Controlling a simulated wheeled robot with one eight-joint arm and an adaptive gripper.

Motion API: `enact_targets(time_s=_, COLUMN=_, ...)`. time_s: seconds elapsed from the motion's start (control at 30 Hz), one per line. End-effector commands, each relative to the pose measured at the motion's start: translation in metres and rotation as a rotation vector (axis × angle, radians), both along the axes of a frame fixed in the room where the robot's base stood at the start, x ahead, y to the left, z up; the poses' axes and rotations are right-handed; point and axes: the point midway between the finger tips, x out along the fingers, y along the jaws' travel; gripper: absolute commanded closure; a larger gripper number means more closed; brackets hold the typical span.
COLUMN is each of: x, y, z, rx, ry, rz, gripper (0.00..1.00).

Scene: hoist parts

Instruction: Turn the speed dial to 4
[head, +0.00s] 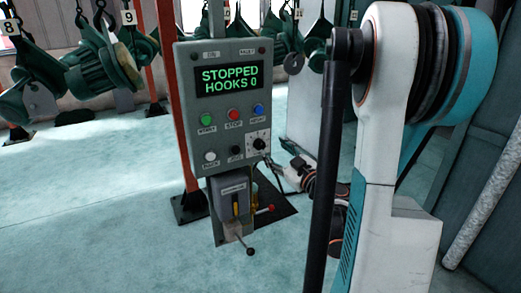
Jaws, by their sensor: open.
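The speed dial (258,143) is a small black knob on a white scale plate at the lower right of the grey control panel (180,130) in the head view. The numbers and the pointer are too small to read. My gripper (270,162) is just below and right of the dial, open, with its thin dark fingers near the panel's right edge. I cannot tell whether a finger touches the dial. Its wrist runs back to the right, partly hidden behind my arm. The panel's screen (230,79) reads "STOPPED HOOKS 0".
Green (207,119), red (233,125) and blue (258,109) buttons sit above the dial. A white button (210,156) and a black knob (236,152) are left of it. A lever box (230,197) is below. Green hoist parts (105,60) hang behind.

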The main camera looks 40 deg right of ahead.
Motion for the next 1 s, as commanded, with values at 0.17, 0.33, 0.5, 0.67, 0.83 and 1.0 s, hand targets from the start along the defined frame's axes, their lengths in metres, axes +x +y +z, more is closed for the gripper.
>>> enact_targets(time_s=0.17, x=-0.036, y=-0.01, z=-0.034, rx=0.103, ry=0.034, rz=0.025, gripper=0.48)
enact_targets(time_s=0.33, x=-0.041, y=-0.01, z=-0.042, rx=0.138, ry=0.046, rz=0.037, gripper=0.48)
enact_targets(time_s=0.5, x=-0.021, y=-0.012, z=-0.043, rx=0.138, ry=0.046, rz=0.041, gripper=0.48)
enact_targets(time_s=0.67, x=0.01, y=-0.016, z=-0.043, rx=0.137, ry=0.045, rz=0.041, gripper=0.48)
enact_targets(time_s=0.83, x=0.043, y=-0.021, z=-0.043, rx=0.138, ry=0.045, rz=0.039, gripper=0.48)
enact_targets(time_s=1.0, x=0.071, y=-0.025, z=-0.043, rx=0.137, ry=0.045, rz=0.039, gripper=0.48)
